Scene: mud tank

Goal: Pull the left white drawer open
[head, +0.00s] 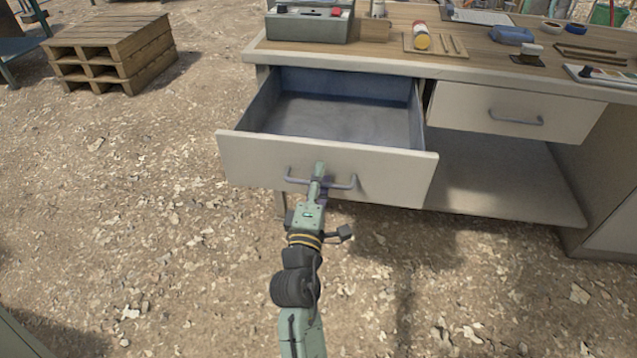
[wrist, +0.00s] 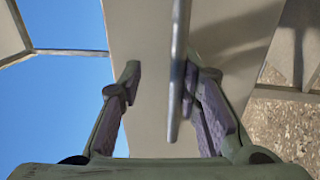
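The left white drawer (head: 255,163) stands pulled far out of the workbench, its blue-grey inside (head: 330,115) empty. Its grey bar handle (head: 342,184) is on the front panel. My gripper (head: 320,180) is at the middle of this handle. In the wrist view, the two fingers of my gripper (wrist: 163,85) are apart. The handle (wrist: 178,70) runs between them, close to the right finger and clear of the left one. The drawer front (wrist: 150,40) is right beyond the fingertips. Whether the right finger touches the handle is hard to tell.
A second white drawer (head: 470,108) is at the right, shut or nearly so, above an open shelf (head: 500,185). A grey case (head: 308,22), a bottle (head: 421,36) and small tools lie on the bench top (head: 380,62). Wooden pallets (head: 110,45) stand far left. The gravel ground in front is clear.

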